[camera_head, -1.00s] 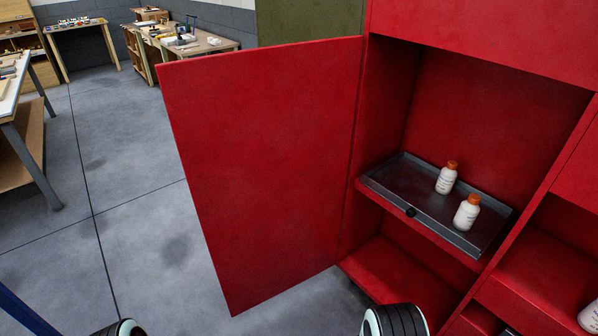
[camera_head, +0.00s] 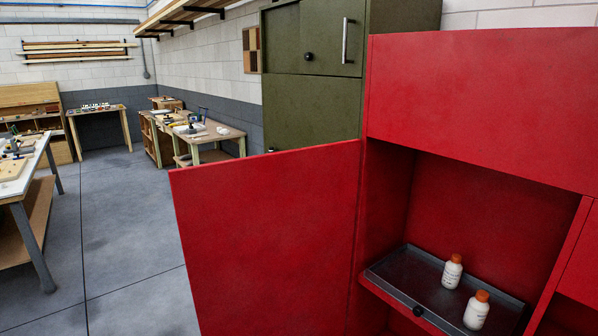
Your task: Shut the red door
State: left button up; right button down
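The red door (camera_head: 270,240) stands wide open, swung out to the left of the red cabinet (camera_head: 480,105). Its hinge side meets the cabinet's left upright, and its lower edge is cut off by the frame. The cabinet's open compartment shows a dark grey tray (camera_head: 405,275) on a shelf, with a black knob on the front. Two white bottles with orange caps, a rear one (camera_head: 452,272) and a front one (camera_head: 476,311), stand upright on the tray. Neither of my grippers shows in the view.
A green cabinet (camera_head: 312,112) stands behind the red one. Workbenches (camera_head: 215,138) with tools line the back wall, and another table (camera_head: 25,180) is at the left. The grey floor (camera_head: 125,230) between that table and the door is clear.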

aim_at(267, 240)
jog(key=i+j+z, duration=0.5)
jog(key=j+z, duration=0.15)
jog(key=j, duration=0.2)
jog(key=i+j+z, duration=0.3)
jog(key=j, duration=0.2)
jog(key=j+z, duration=0.3)
jog(key=j, duration=0.2)
jog(key=j+z, duration=0.3)
jog(key=j, duration=0.3)
jog(key=j+z, duration=0.35)
jog(key=j, duration=0.25)
jog(key=j+z, duration=0.35)
jog(key=j, duration=0.15)
jog(key=k+j+z, duration=0.1)
jog(key=j+z, duration=0.25)
jog(key=j, duration=0.15)
jog(key=k+j+z, duration=0.15)
jog(key=k, duration=0.3)
jog(key=i+j+z, duration=0.15)
jog(key=j, duration=0.6)
jog(key=j+z, duration=0.2)
jog(key=j, duration=0.55)
